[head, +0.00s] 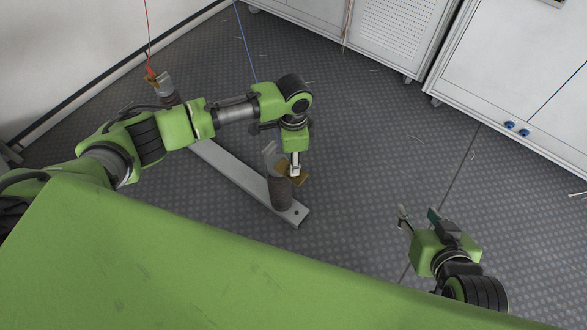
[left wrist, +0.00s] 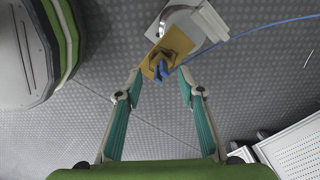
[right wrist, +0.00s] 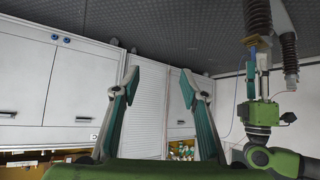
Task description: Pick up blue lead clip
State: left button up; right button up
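The blue lead clip (left wrist: 161,70) sits on a brass plate (left wrist: 168,50) at the top of a post, and its blue wire (left wrist: 250,27) runs off to the right in the left wrist view. My left gripper (left wrist: 159,75) is open, with its fingertips apart on either side of the clip. I cannot tell whether they touch it. In the head view, my left gripper (head: 295,170) points down at the near post (head: 281,195) and hides the clip. My right gripper (head: 419,214) is open and empty, well to the right of the post; its spread fingers also fill the right wrist view (right wrist: 159,73).
A grey metal bar (head: 240,172) on the floor carries both posts. A red clip (head: 151,73) with a red wire is at the far post. White cabinets (head: 520,90) stand at the back right. The dark floor between the bar and cabinets is clear.

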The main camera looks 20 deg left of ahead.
pick_arm(q)
notch_tip(320, 180, down, 2)
jog(key=shift+w+f+b, duration=0.1)
jog(key=shift+f+b, duration=0.15)
jog(key=shift+b, duration=0.2)
jog(key=shift+f, duration=0.1)
grip_shut()
pick_arm(e)
jog(key=w+a+r+t+y, duration=0.1)
jog(key=w+r+t, duration=0.2)
jog(key=w+r, duration=0.1)
jog(key=shift+w+a+r, duration=0.2)
jog(key=shift+a+r, duration=0.2)
jog(key=shift+r, duration=0.1)
